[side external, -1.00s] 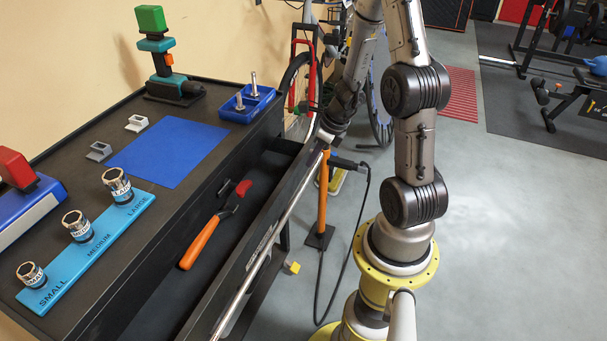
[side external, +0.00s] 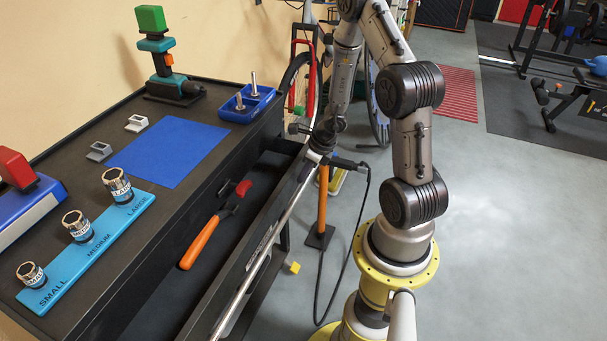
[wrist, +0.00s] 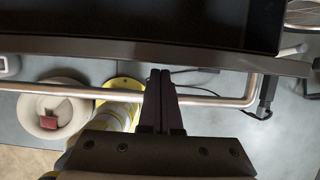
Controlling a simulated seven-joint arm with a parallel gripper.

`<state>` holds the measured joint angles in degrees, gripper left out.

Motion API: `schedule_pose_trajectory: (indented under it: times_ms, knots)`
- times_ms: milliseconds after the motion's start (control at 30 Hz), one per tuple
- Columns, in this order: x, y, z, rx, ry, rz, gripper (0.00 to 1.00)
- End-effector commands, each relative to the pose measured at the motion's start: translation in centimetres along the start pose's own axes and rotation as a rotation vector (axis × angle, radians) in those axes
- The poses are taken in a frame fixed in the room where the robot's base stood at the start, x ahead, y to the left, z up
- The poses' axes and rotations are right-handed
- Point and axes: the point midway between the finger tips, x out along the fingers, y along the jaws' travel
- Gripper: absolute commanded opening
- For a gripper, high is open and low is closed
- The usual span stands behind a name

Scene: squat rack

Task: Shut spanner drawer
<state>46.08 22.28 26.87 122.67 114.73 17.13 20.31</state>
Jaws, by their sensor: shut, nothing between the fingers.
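The spanner drawer (side external: 262,243) stands open from the black workbench, with a long metal bar handle (side external: 250,272) along its front. A tool with orange and red handles (side external: 205,240) lies inside. My gripper (side external: 318,150) is at the far end of the drawer front; its fingers are hard to make out there. In the wrist view my gripper (wrist: 160,73) is shut and empty. Its fingers cross in front of the bar handle (wrist: 222,101), and their tips point at the drawer's front edge (wrist: 110,50). I cannot tell whether they touch it.
The bench top holds a blue mat (side external: 170,150), a teal socket holder (side external: 92,245), a blue tray (side external: 247,103) and a green-topped tool (side external: 152,45). An orange post (side external: 322,205) and a black cable stand beside the drawer. Open floor lies to the right.

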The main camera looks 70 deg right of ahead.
Motion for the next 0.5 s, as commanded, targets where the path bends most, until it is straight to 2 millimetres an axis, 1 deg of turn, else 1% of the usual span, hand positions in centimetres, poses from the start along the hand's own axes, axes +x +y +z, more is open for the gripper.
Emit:
schedule_pose_trajectory:
  times_ms: [167,267,367,500]
  knots:
    - [0.0,0.0,0.0,0.0,0.0,0.0,0.0]
    - [0.2,0.0,0.6,-0.002,0.0,0.001,0.0]
    - [0.9,0.0,2.2,-0.007,-0.001,0.002,0.0]
    - [1.9,0.0,4.9,-0.008,-0.005,0.003,0.0]
